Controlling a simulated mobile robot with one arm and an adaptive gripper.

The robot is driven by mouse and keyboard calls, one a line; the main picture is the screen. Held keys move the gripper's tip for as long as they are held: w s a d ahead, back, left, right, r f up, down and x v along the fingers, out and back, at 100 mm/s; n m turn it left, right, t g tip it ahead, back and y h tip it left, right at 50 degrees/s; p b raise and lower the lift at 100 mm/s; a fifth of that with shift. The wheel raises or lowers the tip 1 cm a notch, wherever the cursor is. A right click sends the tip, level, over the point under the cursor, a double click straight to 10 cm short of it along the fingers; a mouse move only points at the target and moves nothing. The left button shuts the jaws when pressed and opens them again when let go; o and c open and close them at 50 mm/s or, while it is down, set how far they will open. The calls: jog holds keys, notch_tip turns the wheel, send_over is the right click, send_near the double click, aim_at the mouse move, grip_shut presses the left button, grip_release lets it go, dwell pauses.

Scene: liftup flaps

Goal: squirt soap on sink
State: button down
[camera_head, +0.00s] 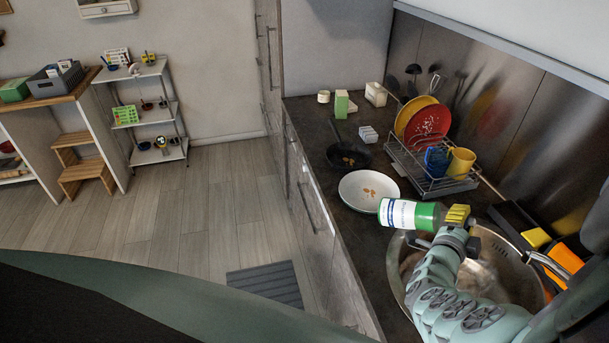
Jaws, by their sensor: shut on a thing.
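A soap bottle (411,214) with a green body and a white label is in my gripper (455,222). It lies nearly horizontal, its white-labelled end to the left and a yellow part at its right end. My gripper is shut on the bottle, above the left rim of the sink. The round metal sink (398,262) is at the lower right, and my arm covers much of its bowl. The fingertips are small and partly hidden by the bottle.
A white plate (358,183) with food bits lies left of the bottle, and a black pan (345,155) lies behind it. A dish rack (408,165) holds plates and mugs. A faucet (548,263) and an orange item (566,258) stand at the sink's right. The floor (190,215) is mostly clear.

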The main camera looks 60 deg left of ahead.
notch_tip(320, 180, down, 10)
jog(key=m+b, duration=0.9)
jog(key=b, duration=0.1)
jog(key=shift+a+r+m+b, duration=0.15)
jog(key=shift+r+m+b, duration=0.05)
jog(key=shift+m+b, duration=0.15)
dwell(0.6)
